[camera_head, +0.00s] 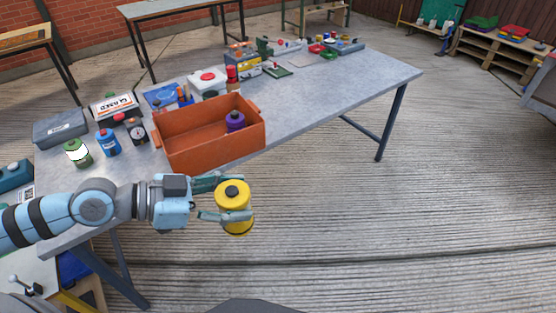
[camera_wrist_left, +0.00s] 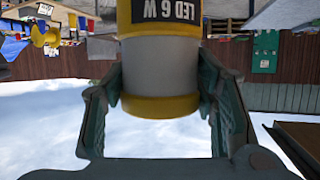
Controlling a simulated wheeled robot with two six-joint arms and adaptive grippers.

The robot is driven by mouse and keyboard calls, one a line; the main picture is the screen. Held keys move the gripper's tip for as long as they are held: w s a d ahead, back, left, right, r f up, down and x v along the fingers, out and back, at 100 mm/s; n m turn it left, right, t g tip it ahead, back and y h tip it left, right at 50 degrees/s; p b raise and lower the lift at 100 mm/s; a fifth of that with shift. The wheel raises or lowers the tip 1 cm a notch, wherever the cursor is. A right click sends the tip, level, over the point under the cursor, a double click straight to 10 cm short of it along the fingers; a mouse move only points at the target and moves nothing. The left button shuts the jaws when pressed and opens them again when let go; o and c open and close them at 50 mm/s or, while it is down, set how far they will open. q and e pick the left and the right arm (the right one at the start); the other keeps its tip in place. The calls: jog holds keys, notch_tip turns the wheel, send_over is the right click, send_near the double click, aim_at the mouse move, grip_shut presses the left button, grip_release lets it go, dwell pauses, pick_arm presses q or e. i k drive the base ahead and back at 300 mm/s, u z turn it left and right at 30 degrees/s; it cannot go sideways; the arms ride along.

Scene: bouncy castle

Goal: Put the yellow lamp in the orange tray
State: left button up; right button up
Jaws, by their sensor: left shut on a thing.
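In the left wrist view the lamp (camera_wrist_left: 160,60) shows a grey middle, yellow bands and a label reading LED 6 W, between the two fingers of the left gripper (camera_wrist_left: 162,105). The orange tray (camera_head: 215,150) stands on the table behind and slightly left of the lamp. A purple canister (camera_head: 236,122) is inside the tray at its right end. My right gripper is not in view.
More items stand at the far end. The table's right front part is clear, and open floor lies to the right.

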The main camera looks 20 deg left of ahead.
aim_at(183, 148)
jog(key=z, duration=0.65)
jog(key=i, duration=1.65)
jog(key=u, duration=1.4)
jog(key=i, duration=0.85)
jog(key=u, duration=0.95)
